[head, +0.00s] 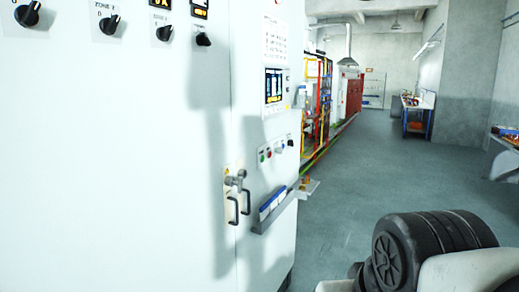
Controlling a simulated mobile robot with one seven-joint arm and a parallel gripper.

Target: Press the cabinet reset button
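The white cabinet (120,170) fills the left half of the head view, close to me. On its right-hand face is a small panel with a row of small buttons or knobs (276,152), among them a green and a red one. The labels there are too small to read, so I cannot tell which one is the reset button. Above the row is a lit display (274,85). My gripper is not in view.
Black knobs (109,25) line the cabinet's upper left. Two black handles (233,210) and a ledge with blue items (270,203) stick out low on the cabinet. Open grey floor (370,170) lies to the right. A blue-legged workbench (418,110) stands far back.

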